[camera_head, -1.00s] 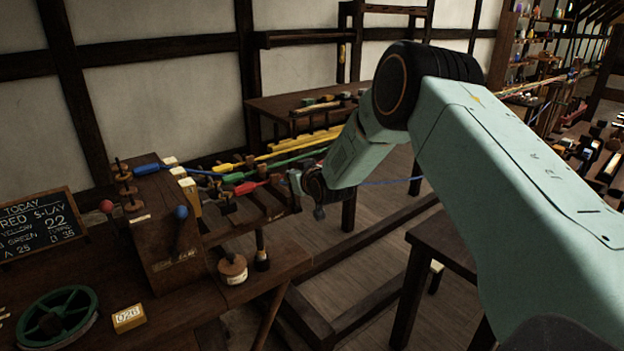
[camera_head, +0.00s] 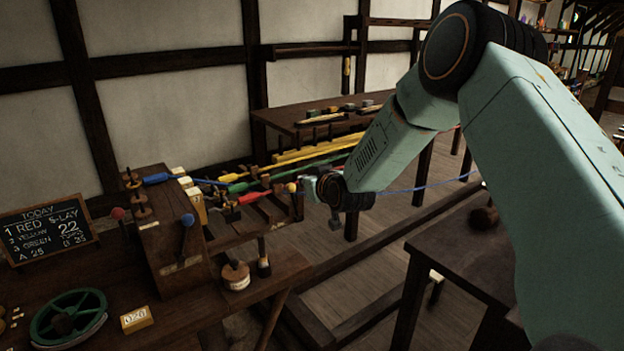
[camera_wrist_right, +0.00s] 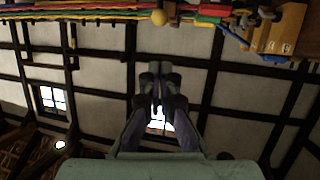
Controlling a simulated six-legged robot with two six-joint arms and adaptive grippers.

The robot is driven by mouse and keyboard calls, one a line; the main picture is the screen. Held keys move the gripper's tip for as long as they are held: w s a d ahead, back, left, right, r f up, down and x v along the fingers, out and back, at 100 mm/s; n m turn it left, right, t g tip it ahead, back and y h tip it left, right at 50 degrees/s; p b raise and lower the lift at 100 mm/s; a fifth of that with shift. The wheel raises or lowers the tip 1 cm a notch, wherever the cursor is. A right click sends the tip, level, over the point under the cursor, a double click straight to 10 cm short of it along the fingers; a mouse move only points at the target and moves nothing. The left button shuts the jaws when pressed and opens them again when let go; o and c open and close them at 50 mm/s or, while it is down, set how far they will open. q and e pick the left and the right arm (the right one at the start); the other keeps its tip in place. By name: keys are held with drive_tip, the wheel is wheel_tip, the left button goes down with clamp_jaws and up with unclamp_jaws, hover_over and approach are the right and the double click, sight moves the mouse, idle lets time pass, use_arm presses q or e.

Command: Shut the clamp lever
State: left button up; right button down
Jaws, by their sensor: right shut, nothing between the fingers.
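Several ball-ended handles are in view, and I cannot tell for sure which is the clamp lever. A yellow ball (camera_head: 291,187) sits at the right end of the rope frame, close to my right gripper (camera_head: 307,188); it also shows at the top of the right wrist view (camera_wrist_right: 159,17). A blue-ball lever (camera_head: 187,221) stands upright on the wooden post block, and a red ball (camera_head: 118,213) is at its left. In the right wrist view my right gripper (camera_wrist_right: 157,88) is shut and empty, apart from the yellow ball. My left gripper is not in view.
Red (camera_head: 252,197), green (camera_head: 262,179) and yellow (camera_head: 320,151) strands run along the frame. A chalkboard (camera_head: 45,230), green reel (camera_head: 68,317) and number block (camera_head: 137,319) sit on the near bench. A dark table (camera_head: 465,255) stands at right.

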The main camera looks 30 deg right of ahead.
drive_tip(key=shift+r+v, duration=0.2)
drive_tip(key=shift+v, duration=0.7)
drive_tip(key=shift+r+v, duration=0.15)
drive_tip(key=shift+v, duration=0.75)
drive_tip(key=shift+w, duration=0.15)
drive_tip(key=s+a+f+m+g+y+b, duration=0.1)
drive_tip(key=s+a+f+g+b, duration=0.3)
drive_tip(key=s+f, duration=0.6)
drive_tip(key=s+a+f+m+g+y+p, duration=0.1)
drive_tip(key=s+a+f+g, duration=0.1)
drive_tip(key=s+a+f, duration=0.75)
drive_tip(key=s+f+n+g+b, duration=0.1)
drive_tip(key=s+f+g+b, duration=0.2)
drive_tip(key=s+f, duration=0.7)
drive_tip(key=s+a+f+n+g+b, duration=0.1)
drive_tip(key=s+f+g+b, duration=0.2)
drive_tip(key=s+f, duration=0.7)
drive_tip(key=s+g, duration=0.2)
drive_tip(key=s, duration=0.5)
drive_tip(key=shift+s+a+f+b, duration=0.2)
drive_tip(key=shift+s+a+b, duration=0.1)
drive_tip(key=shift+b, duration=0.05)
